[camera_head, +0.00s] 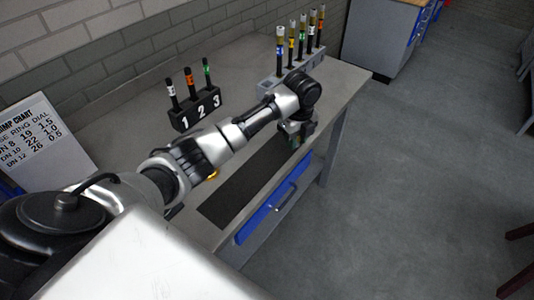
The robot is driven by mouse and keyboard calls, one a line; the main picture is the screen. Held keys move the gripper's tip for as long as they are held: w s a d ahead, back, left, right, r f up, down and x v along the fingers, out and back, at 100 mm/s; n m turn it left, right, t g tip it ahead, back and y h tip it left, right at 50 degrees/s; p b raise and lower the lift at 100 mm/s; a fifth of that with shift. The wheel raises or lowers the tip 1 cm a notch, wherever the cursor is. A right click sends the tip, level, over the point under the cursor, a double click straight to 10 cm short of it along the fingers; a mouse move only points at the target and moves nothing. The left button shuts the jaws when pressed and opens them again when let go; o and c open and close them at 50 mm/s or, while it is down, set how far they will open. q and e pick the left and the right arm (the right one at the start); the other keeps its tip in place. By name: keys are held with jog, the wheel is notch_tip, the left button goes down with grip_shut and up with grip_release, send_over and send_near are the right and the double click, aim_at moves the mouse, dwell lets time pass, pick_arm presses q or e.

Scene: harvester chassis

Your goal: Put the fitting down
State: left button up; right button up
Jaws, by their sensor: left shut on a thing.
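My left arm reaches across the workbench from the lower left. My left gripper (297,138) points down over the bench, near the far right end of the dark mat (240,195). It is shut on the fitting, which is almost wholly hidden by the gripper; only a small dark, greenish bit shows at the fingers. I cannot tell whether the fitting touches the mat. My right gripper is not in view.
A black block (190,122) numbered 1, 2, 3 holds hoses with white, orange and green bands. A grey rack (270,84) with several banded, brass-tipped hoses stands behind the arm. A crimp chart (40,135) leans at left. The near mat is bare. A blue drawer (262,217) is below.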

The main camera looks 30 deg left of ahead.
pick_arm(q)
jog(key=p, duration=0.2)
send_over(268, 160)
notch_tip(268, 160, down, 4)
jog(key=shift+w+f, duration=0.15)
notch_tip(268, 160, down, 4)
jog(key=shift+r+p, duration=0.1)
jog(key=shift+p, duration=0.4)
jog(key=shift+f, duration=0.2)
jog(key=shift+f, duration=0.2)
jog(key=o, duration=0.9)
jog(key=shift+o, duration=0.2)
